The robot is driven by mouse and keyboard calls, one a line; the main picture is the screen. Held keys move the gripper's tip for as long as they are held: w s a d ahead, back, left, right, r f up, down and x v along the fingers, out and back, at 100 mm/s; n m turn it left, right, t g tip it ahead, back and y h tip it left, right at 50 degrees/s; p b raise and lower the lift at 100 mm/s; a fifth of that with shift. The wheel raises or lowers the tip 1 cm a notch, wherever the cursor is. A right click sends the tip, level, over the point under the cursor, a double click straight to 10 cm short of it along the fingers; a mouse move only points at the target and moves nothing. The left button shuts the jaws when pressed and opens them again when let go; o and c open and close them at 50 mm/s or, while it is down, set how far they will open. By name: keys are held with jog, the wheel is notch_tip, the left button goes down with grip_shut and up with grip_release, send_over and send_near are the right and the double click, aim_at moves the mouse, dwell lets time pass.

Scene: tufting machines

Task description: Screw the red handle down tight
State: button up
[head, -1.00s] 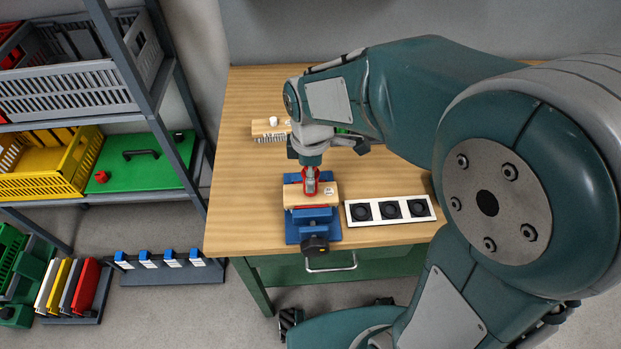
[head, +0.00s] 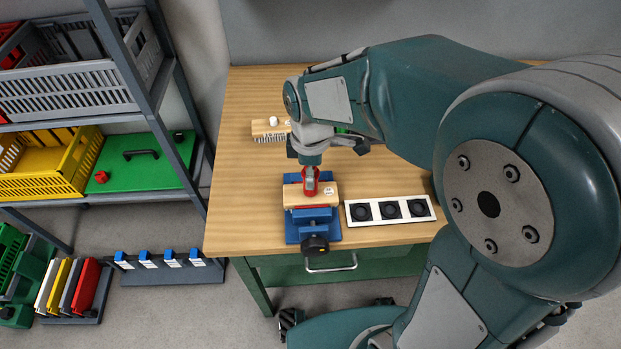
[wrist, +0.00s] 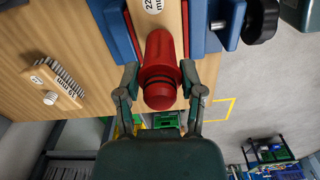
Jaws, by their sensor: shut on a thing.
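The red handle (head: 311,188) stands upright on a pale wooden block (head: 328,195) clamped in a blue vise (head: 322,230) on the table. In the wrist view the red handle (wrist: 159,52) shows dark rings near its rounded end. The wooden block (wrist: 170,18) carries a round white label reading 22. My gripper (wrist: 163,88) is shut on the red handle, with one finger at each side. In the head view my gripper (head: 310,178) comes down on the handle from above. Where the handle meets the block is partly hidden, so its tightness cannot be judged.
A white strip with three black round sockets (head: 390,209) lies right of the vise. A wooden brush block (head: 268,127) lies behind, partly hidden by my arm. The vise's black knob (head: 314,245) overhangs the front edge. A shelf (head: 165,100) stands left. The table's left side is clear.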

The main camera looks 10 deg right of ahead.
jog(key=m, duration=0.3)
jog(key=shift+f+m, duration=0.1)
jog(key=shift+m, duration=0.2)
jog(key=m, duration=0.8)
jog(key=shift+s+f+m, duration=0.1)
jog(key=shift+f+m, duration=0.05)
jog(key=shift+m, duration=0.15)
jog(key=m, duration=0.4)
jog(key=o, duration=0.9)
